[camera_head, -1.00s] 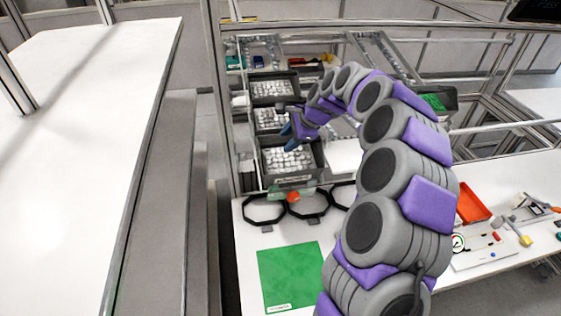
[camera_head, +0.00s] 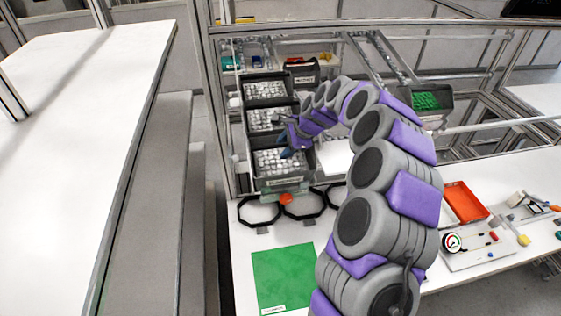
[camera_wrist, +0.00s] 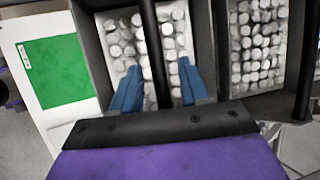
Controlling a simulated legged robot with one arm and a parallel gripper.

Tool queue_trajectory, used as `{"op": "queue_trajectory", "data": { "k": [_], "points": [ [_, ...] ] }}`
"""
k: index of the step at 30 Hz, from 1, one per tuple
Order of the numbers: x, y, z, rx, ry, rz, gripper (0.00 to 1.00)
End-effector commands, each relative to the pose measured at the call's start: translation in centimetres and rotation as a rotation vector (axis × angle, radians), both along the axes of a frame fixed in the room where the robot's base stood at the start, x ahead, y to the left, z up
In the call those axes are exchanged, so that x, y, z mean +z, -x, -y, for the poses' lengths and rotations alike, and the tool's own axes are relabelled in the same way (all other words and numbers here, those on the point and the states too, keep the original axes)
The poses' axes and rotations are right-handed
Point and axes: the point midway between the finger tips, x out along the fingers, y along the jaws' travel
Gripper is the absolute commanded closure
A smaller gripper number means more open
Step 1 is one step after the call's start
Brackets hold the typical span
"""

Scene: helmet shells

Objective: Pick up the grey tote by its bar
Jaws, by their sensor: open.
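The grey tote (camera_head: 257,178), dark grey and filled with pale round pieces, is the nearest of a column of similar totes in the head view. In the wrist view the tote (camera_wrist: 92,50) fills the upper middle, and its dark bar (camera_wrist: 149,35) runs across it. My gripper (camera_head: 288,153) is over this tote. In the wrist view its blue fingers (camera_wrist: 160,88) are apart, one on each side of the bar. I cannot tell how far down they reach around it. Nothing is gripped.
More totes (camera_head: 267,90) stand behind, close to this one. Black octagonal rings (camera_head: 259,212) and a green mat (camera_head: 284,277) lie on the white table in front. An orange tray (camera_head: 466,203) is at the right. A metal frame post stands close on the left.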

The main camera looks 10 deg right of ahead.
Motion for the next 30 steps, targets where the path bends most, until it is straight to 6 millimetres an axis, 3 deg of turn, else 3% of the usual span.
{"op": "queue_trajectory", "data": {
  "k": [9,23,30],
  "points": [
    [-0.1,0.1,-1.9,0.003,0.015,-0.001,0.56],
    [-0.1,0.0,-0.2,0.002,0.002,0.000,0.99],
    [-0.3,0.0,-0.8,0.002,0.009,-0.004,1.00]
  ]
}}
